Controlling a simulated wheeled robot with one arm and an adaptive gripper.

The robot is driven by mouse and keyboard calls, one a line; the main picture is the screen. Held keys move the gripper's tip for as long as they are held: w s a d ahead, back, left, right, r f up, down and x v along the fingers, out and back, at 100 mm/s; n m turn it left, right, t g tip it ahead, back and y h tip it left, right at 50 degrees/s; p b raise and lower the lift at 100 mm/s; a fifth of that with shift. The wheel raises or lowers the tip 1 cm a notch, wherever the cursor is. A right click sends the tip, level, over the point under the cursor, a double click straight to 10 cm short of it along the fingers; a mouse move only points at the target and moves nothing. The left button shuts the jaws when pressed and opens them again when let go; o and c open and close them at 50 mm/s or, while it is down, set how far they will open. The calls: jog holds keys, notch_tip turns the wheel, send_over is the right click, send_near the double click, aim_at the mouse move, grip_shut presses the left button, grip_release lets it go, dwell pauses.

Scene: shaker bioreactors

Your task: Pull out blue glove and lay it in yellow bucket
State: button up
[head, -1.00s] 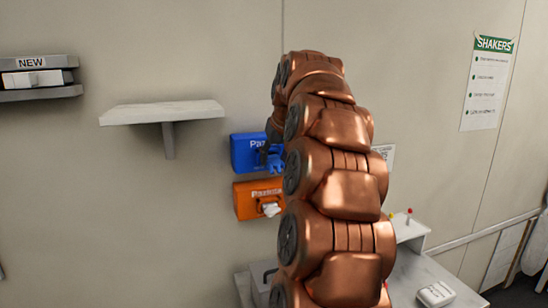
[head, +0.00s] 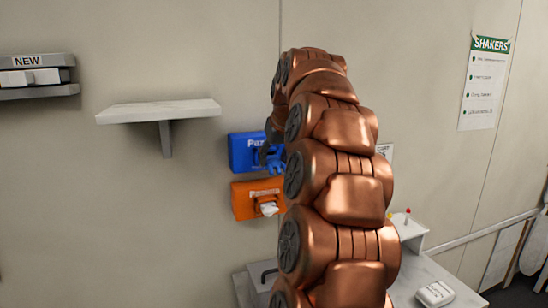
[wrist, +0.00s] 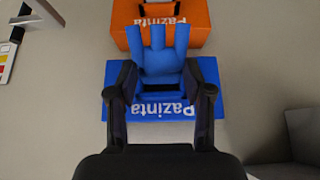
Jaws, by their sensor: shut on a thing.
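A blue glove (wrist: 160,62) shows in the wrist view between the two black fingers of my gripper (wrist: 160,88), its fingers pointing to the top of the picture. My gripper is shut on it. Behind it is the blue "Pazinta" box (wrist: 220,92) on the wall; I cannot tell whether the glove is fully clear of its opening. In the head view the blue box (head: 240,153) is left of my arm, with part of the glove (head: 275,161) at its right side. My arm hides the right of the box and most of the gripper. No yellow bucket shows.
An orange box (head: 245,200) with a white glove or tissue (head: 269,208) hangs just below the blue one. A wall shelf (head: 158,111) is to the left. A bench (head: 440,272) with equipment stands at lower right.

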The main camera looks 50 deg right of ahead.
aim_at(277, 163)
jog(key=shift+s, duration=0.15)
jog(key=shift+s+a+b, duration=0.35)
jog(key=shift+s+b, duration=0.05)
jog(key=shift+s, duration=0.2)
jog(key=shift+s+a+b, duration=0.35)
jog(key=shift+s, duration=0.2)
jog(key=shift+a, duration=0.1)
